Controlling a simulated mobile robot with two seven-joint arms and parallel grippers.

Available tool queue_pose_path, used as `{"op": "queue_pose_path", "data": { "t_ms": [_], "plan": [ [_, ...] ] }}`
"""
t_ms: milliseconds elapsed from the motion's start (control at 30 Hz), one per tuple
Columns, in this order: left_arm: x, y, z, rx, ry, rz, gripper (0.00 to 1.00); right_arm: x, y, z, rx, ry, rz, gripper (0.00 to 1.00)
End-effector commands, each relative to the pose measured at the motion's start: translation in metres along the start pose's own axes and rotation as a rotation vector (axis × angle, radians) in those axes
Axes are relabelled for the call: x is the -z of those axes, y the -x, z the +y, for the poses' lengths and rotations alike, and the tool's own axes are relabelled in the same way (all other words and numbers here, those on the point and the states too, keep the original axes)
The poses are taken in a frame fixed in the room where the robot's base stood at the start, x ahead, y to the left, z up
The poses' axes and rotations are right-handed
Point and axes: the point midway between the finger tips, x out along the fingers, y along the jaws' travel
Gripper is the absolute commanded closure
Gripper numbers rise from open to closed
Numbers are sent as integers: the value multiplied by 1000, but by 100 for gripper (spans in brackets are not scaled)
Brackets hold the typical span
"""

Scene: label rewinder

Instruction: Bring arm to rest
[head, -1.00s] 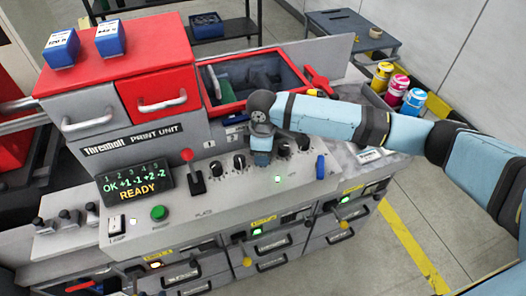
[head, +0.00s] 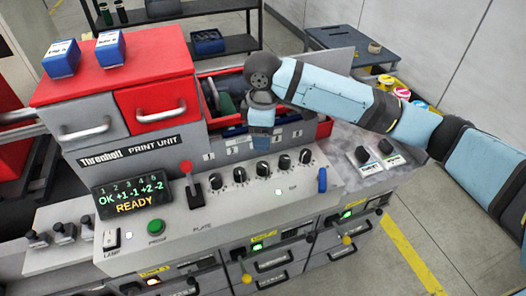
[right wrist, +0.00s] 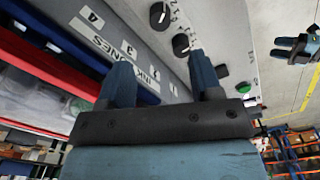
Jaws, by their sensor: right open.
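My right gripper (head: 262,142) hangs over the print unit's front, above the row of black knobs (head: 248,167) and in front of the ink opening (head: 222,98). In the right wrist view its two blue fingers (right wrist: 162,82) are apart with nothing between them. The strip marked INK ZONES (right wrist: 125,50) and two knobs show beyond the fingers. Part of the opening is hidden behind my right arm. A small dark gripper-like shape with blue parts, perhaps my left gripper (right wrist: 295,46), shows at the right wrist view's upper right; its opening is unclear.
Two blue boxes (head: 61,58) sit on the red top. Black switches (head: 363,156) stand right of the panel. Floor (head: 405,225) is clear at right.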

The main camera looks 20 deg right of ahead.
Motion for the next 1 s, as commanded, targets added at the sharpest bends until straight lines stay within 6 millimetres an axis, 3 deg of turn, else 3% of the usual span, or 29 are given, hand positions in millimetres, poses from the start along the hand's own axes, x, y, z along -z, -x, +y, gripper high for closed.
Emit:
{"op": "queue_pose_path", "data": {
  "t_ms": [233,700,867,1000],
  "plan": [
    [4,-6,0,0,2,11,57,0,22,0,0,-1,-1,41],
    [3,-5,2,-1,5,9,57,0,22,-1,1,0,1,41],
    [0,-4,2,-2,6,5,57,7,2,-20,11,8,39,41],
    [-1,-3,3,-2,7,2,57,16,-31,-57,26,-2,126,41]
  ]
}}
